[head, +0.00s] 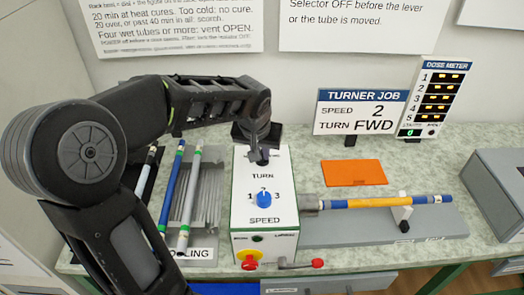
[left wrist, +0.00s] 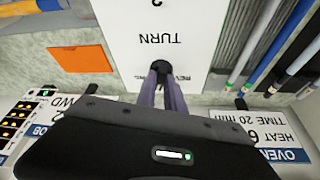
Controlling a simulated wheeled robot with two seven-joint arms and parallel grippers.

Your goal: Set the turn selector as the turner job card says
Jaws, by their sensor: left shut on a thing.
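The turner box (head: 284,210) stands on the bench with a white face. The turn selector is a small black knob at the top of that face, above the word TURN; it shows in the left wrist view (left wrist: 161,67). My left gripper (head: 260,156) reaches down over it and is shut on it. The gripper covers most of the knob, so its setting cannot be read. The blue speed knob (head: 264,199) sits below, among the figures 1, 2 and 3. The turner job card (head: 361,111) reads SPEED 2, TURN FWD. My right gripper is not in view.
Several rods lie on the cooling rack (head: 208,190) at left. An orange plate (head: 353,172) lies behind. A red-knobbed lever (head: 317,263) projects at the front.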

